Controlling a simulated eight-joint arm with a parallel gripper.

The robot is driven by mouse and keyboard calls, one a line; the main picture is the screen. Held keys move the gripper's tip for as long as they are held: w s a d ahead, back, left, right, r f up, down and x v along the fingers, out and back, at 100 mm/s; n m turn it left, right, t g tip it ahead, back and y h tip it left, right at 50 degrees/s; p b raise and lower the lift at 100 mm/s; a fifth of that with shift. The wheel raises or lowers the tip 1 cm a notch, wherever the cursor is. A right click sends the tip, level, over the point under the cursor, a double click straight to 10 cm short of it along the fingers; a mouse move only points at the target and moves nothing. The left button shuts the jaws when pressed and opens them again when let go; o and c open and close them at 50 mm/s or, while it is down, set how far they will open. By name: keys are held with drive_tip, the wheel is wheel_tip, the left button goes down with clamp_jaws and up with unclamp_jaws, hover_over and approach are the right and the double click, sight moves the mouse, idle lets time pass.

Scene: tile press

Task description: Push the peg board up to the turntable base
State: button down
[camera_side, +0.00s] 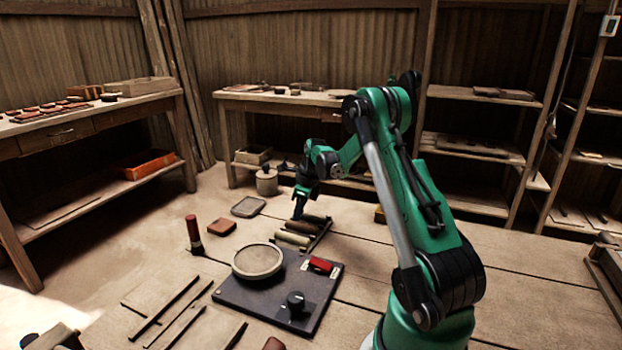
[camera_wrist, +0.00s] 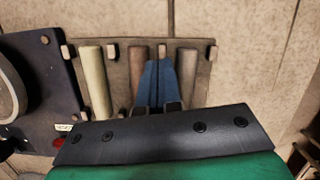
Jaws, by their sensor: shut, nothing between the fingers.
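The peg board (camera_wrist: 119,85) is a flat brown board with short pale pegs along its edge, carrying a cream roll (camera_wrist: 95,82), a brown roll and a darker roll. In the side view the board's edge (camera_side: 321,238) shows just behind the turntable base (camera_side: 325,290), a dark slab with a round turntable, a red switch and a black knob. In the wrist view the base (camera_wrist: 50,75) lies left of the board, very close; I cannot tell if they touch. My gripper (camera_side: 297,217) is shut and empty, its blue fingertips (camera_wrist: 155,64) over the board between the rolls.
A dark red-brown cylinder (camera_side: 194,235), a brown block (camera_side: 222,227) and a shallow tray (camera_side: 248,206) stand left of the peg board. A lidded jar (camera_side: 266,181) stands behind. Flat strips (camera_side: 170,310) lie in front left. The tabletop right of the board is clear.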

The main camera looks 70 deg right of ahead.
drive_tip(key=shift+w, duration=0.5)
drive_tip(key=shift+r, duration=0.1)
drive_tip(key=v, duration=0.9)
drive_tip(key=w+a+r+n, duration=0.2)
drive_tip(key=a+r+n, duration=0.2)
drive_tip(key=a+n, duration=0.45)
drive_tip(key=s+a+n+t, duration=0.2)
drive_tip(key=a+n, duration=0.8)
drive_tip(key=n, duration=0.3)
drive_tip(key=s+a+f+n+t, duration=0.1)
drive_tip(key=s+a+n+t, duration=0.1)
drive_tip(key=a+n, duration=0.9)
drive_tip(key=shift+s+a+n, duration=0.25)
drive_tip(key=shift+s+n, duration=0.2)
drive_tip(key=shift+n, duration=0.4)
